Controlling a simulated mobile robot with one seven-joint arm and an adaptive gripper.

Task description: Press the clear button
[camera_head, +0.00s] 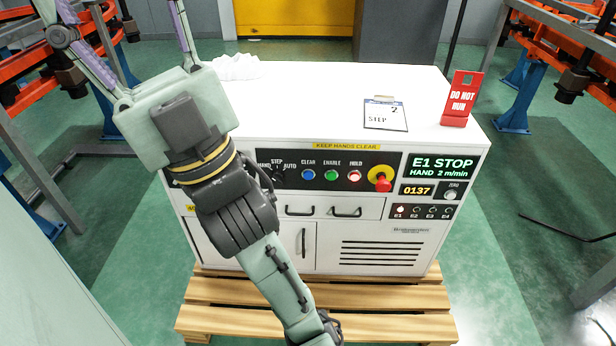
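The clear button (309,174) is a small blue round button under the label CLEAR on the dark control panel (344,160) of a white cabinet. My gripper (112,12) is at the upper left, up and to the left of the panel. Its two fingers point toward the top of the picture and are spread wide with nothing between them. It is well apart from the clear button. The clear button is in plain view.
Beside it are the green enable button (331,175), lit hold button (354,175), red emergency stop (382,183) and mode selector (279,176). The display (441,167) reads E1 STOP, HAND 2 m/min.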

